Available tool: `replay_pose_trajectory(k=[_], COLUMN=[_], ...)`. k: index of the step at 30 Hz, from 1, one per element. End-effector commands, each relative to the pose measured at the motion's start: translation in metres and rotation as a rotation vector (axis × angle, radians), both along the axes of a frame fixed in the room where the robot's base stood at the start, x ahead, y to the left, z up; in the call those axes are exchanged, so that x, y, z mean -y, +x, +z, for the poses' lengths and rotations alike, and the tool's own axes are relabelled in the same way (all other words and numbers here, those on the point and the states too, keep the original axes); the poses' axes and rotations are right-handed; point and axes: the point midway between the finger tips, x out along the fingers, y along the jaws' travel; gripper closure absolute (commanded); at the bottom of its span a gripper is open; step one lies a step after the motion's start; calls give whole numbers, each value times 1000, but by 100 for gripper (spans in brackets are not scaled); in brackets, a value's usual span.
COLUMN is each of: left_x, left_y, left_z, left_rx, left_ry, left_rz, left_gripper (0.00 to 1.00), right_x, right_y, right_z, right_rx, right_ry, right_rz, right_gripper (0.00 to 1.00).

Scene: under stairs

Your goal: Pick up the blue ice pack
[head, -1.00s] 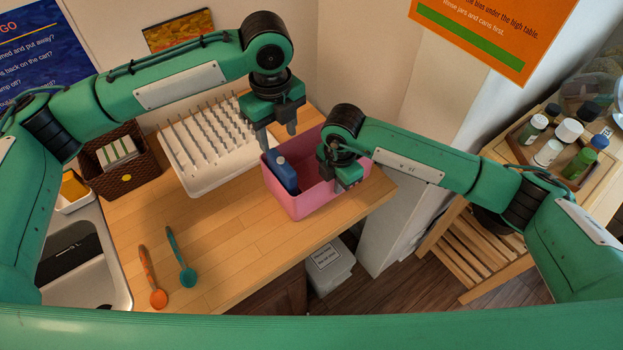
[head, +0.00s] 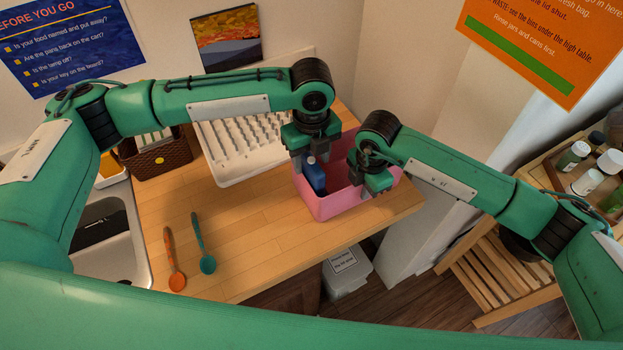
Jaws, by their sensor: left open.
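The blue ice pack (head: 316,180) stands in the pink bin (head: 343,208), at its left side. The bin is on the wooden counter near its right end. My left gripper (head: 311,161) is open and pointing down, with its fingers at the top of the ice pack. It hides part of the pack's top, and I cannot tell whether the fingers touch it. My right gripper (head: 373,188) is at the right part of the bin, over its near wall. Its fingertips are partly hidden, so its grip on the wall is unclear.
A white drying rack (head: 240,170) stands behind, left of the bin. A brown basket (head: 160,158) is further left. An orange spoon (head: 175,275) and a teal spoon (head: 205,258) lie on the counter (head: 255,225), which is clear between them and the bin.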

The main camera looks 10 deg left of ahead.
Motion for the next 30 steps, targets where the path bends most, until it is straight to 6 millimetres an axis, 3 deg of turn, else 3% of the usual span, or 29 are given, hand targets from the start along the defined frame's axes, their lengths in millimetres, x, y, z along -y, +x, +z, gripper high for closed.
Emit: replay_pose_trajectory(k=[3, 10, 15, 18, 30], left_x=[0, 0, 0, 0, 0], left_y=[0, 0, 0, 0, 1], left_z=[-14, -15, -15, -15, -6], left_rx=[-1, 0, 0, 0, 3], left_ry=[0, 0, 0, 0, -2], left_rz=[2, 2, 2, 2, 1], left_gripper=[50, 52, 85, 100, 100], right_x=[0, 0, 0, 0, 0], right_y=[0, 0, 0, 0, 0], right_z=[1, 1, 1, 1, 1], right_rx=[1, 1, 1, 1, 1], right_ry=[1, 1, 1, 1, 0], right_rz=[0, 0, 0, 0, -1], right_gripper=[100, 100, 100, 100, 100])
